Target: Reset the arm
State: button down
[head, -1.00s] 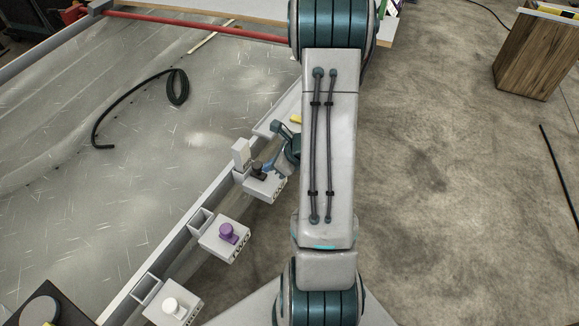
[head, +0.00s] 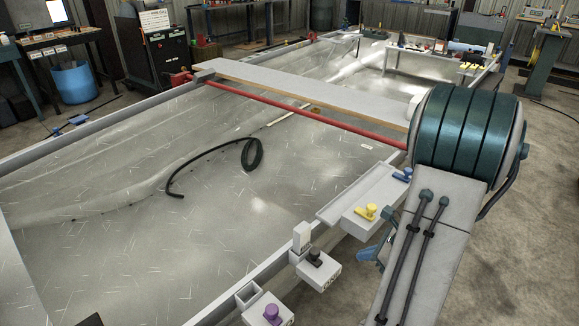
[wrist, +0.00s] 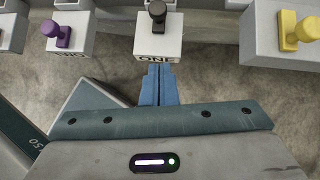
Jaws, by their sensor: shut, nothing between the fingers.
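My gripper (wrist: 158,84) shows in the wrist view as two blue fingers pressed together, with nothing between them. Its tips are just in front of a white block with a dark knob (wrist: 157,12); I cannot tell whether they touch it. In the head view the gripper (head: 369,254) is partly hidden behind my arm, to the right of the dark-knobbed block (head: 316,257). My arm stretches from the lower middle up to a large teal joint at the right.
Purple (head: 271,312) and yellow (head: 366,212) knobs sit on similar blocks along the hull's near edge. A red bar (head: 300,112) and a grey plank (head: 330,95) cross the hull. A black hose (head: 215,160) lies inside it. Concrete floor (head: 530,220) is clear at right.

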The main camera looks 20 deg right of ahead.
jog(key=s+a+r+n+g+p, duration=0.2)
jog(key=a+r+n+g+p, duration=0.25)
jog(key=a+r+n, duration=1)
jog(key=s+a+r+n+h+p, duration=0.2)
jog(key=r+n, duration=0.3)
jog(key=n, duration=0.2)
jog(key=s+a+r+n+h+p, duration=0.3)
jog(key=r+n, duration=0.2)
jog(key=n, duration=0.2)
jog(key=shift+s+a+r+t, duration=0.3)
jog(key=shift+s+r+t, duration=0.05)
jog(key=shift+r, duration=0.05)
jog(key=shift+d, duration=0.1)
